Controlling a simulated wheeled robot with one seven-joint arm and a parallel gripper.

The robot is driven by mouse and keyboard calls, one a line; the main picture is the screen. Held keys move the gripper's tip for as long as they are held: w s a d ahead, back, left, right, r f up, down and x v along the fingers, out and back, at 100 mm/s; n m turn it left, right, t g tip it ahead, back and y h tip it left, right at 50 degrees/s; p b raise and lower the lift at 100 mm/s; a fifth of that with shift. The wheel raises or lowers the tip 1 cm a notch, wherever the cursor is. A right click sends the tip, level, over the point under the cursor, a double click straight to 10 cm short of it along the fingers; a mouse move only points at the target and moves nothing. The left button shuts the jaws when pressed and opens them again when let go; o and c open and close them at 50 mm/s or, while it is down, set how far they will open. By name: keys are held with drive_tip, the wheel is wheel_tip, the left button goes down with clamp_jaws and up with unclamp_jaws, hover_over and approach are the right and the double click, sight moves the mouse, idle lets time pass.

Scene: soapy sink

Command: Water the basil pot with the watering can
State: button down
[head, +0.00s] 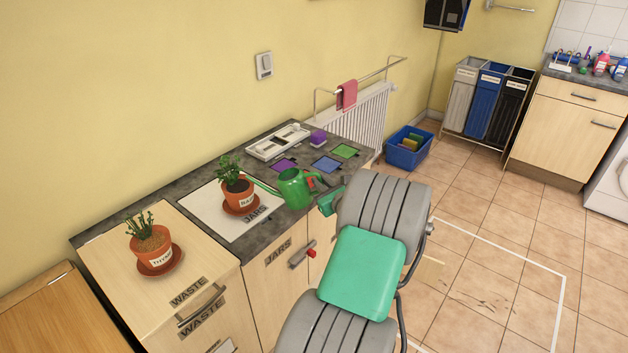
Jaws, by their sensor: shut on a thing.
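The green watering can (294,191) is at the right of the basil pot, over the dark counter. My gripper (313,184) is shut on the can at its right side, where the handle is mostly hidden. The can's spout points left, with its tip beside the plant above the basil pot. The basil pot (238,191) is terracotta with a white label, partly readable, and a leafy green plant. It stands upright on a saucer (240,206) on a white panel marked JARS. I cannot tell whether the can touches the counter, and no water shows.
A second potted plant (150,246), its label seemingly thyme, stands on the wooden WASTE top at left. A white tray (278,142), a purple block (318,138) and coloured squares lie at the counter's back right. A radiator (358,118) and blue bin (409,148) stand beyond.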

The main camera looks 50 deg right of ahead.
drive_tip(key=s, duration=0.1)
drive_tip(key=s+r, duration=0.1)
drive_tip(key=shift+s+r+p, duration=0.2)
drive_tip(key=shift+s+p, duration=0.1)
drive_tip(key=shift+p, duration=0.1)
wheel_tip(320, 180, down, 7)
drive_tip(key=m+t+b, duration=0.2)
drive_tip(key=b, duration=0.5)
drive_tip(key=shift+w+a+m, duration=0.2)
drive_tip(key=shift+w+m, duration=0.1)
drive_tip(key=shift+w, duration=0.05)
